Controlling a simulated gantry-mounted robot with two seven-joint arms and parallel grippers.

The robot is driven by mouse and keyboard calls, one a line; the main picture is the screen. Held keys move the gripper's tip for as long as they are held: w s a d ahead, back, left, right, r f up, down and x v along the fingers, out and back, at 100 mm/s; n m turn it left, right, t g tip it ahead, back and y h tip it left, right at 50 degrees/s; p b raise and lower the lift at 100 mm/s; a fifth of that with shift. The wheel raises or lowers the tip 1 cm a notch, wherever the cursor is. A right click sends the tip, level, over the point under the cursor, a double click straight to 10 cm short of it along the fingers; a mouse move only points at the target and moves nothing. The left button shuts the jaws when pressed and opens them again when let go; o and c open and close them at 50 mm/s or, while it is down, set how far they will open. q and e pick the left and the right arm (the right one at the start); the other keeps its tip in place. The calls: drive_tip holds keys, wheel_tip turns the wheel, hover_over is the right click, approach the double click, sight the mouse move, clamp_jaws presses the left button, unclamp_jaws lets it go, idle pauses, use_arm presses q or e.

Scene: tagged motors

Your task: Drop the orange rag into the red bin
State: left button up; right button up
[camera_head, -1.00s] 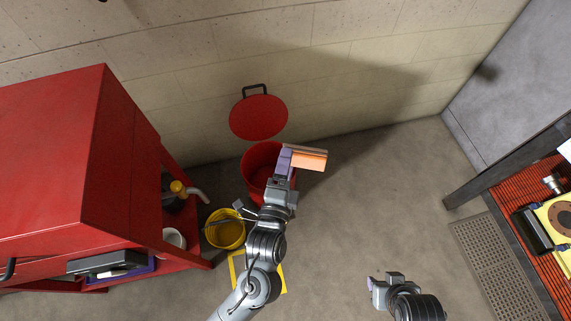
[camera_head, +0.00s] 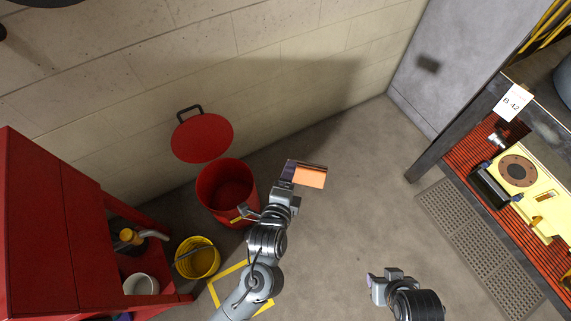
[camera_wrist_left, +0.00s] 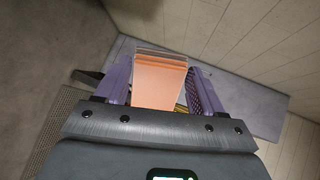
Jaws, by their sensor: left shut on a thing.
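The orange rag (camera_head: 311,177) is a folded, flat piece held in my left gripper (camera_head: 287,174). In the left wrist view the rag (camera_wrist_left: 160,82) sits between the two purple fingers of the left gripper (camera_wrist_left: 160,90). The red bin (camera_head: 214,203) stands on the floor by the wall with its lid (camera_head: 203,138) raised, so its opening shows. The left gripper and rag are to the right of the bin's opening, not over it. My right gripper (camera_head: 377,284) is at the lower right, apart from everything; its finger gap is not clear.
A yellow bucket (camera_head: 197,259) stands in front of the bin, beside a red cabinet (camera_head: 50,235) on the left. A yellow floor marking (camera_head: 224,273) lies near my left arm. A workbench with an orange mat (camera_head: 474,156) is at right. The middle floor is clear.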

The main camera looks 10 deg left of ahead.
use_arm(q)
drive_tip(key=s+a+f+n+g+y+p, duration=0.1)
drive_tip(key=s+a+f+g, duration=0.1)
drive_tip(key=a+f, duration=0.45)
drive_tip(key=s+a+f+n+g, duration=0.15)
drive_tip(key=a+f, duration=0.25)
drive_tip(key=f, duration=0.6)
drive_tip(key=s+a+f+g+y+p, duration=0.1)
drive_tip(key=a+f+g, duration=0.2)
drive_tip(key=a+f, duration=0.35)
drive_tip(key=s+a+f+n+g+p, duration=0.1)
drive_tip(key=a+f+n+g+p, duration=0.2)
drive_tip(key=a, duration=0.4)
drive_tip(key=w+a+r+g+h, duration=0.1)
drive_tip(key=w+a+r+g, duration=0.1)
drive_tip(key=w+r+g, duration=0.2)
drive_tip(key=shift+w+a+n+g, duration=0.35)
drive_tip(key=shift+w, duration=0.3)
